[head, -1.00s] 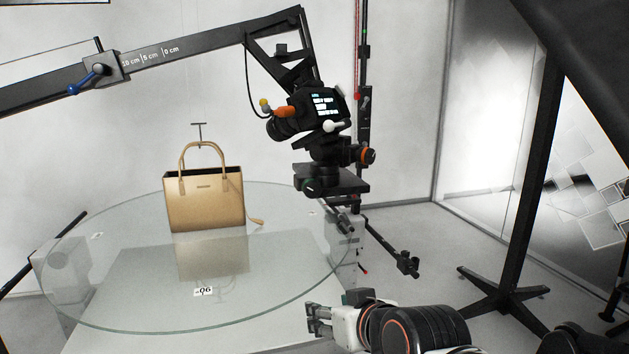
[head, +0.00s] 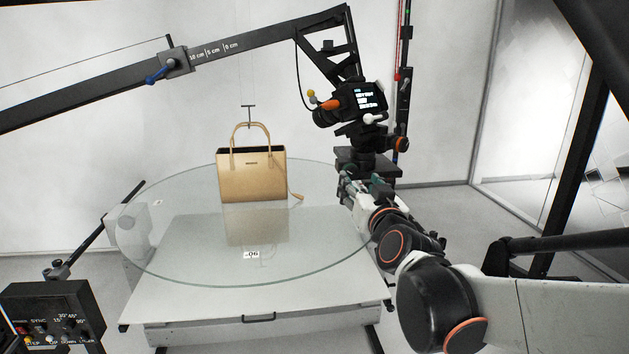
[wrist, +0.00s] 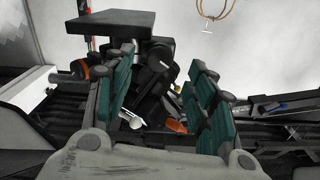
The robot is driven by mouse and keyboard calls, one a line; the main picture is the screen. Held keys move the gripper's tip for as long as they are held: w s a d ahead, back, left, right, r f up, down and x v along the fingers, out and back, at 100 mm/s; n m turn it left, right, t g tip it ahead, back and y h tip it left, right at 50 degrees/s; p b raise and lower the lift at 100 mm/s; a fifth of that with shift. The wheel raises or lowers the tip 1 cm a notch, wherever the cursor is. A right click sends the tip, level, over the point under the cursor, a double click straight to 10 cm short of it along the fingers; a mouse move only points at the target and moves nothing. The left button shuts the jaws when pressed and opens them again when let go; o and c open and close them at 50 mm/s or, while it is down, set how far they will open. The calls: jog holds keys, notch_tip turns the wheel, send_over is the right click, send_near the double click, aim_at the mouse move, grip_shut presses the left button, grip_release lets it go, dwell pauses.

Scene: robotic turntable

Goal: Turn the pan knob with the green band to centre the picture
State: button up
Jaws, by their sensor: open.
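The camera (head: 362,100) sits on a black pan-tilt head (head: 362,140) above a dark plate. My gripper (head: 350,184) is at the lower front of this head, hiding that part. I cannot make out the green-banded pan knob in either current view. The wrist view appears upside down. There, my gripper's two teal-padded fingers (wrist: 158,78) stand apart, with dark parts of the head between and behind them. I cannot tell whether they touch anything. An orange-banded knob (head: 401,144) is on the head's right side and also shows in the wrist view (wrist: 76,70), left of the fingers.
A tan handbag (head: 252,178) stands on the round glass turntable (head: 165,255), left of my gripper. A black boom (head: 100,92) runs above. A control box (head: 52,315) is at lower left. A dark stand (head: 570,170) rises at right.

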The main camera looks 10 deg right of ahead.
aim_at(352, 175)
jog(key=w+b, duration=0.1)
jog(key=w, duration=0.5)
jog(key=shift+w, duration=0.25)
jog(key=c, duration=1.1)
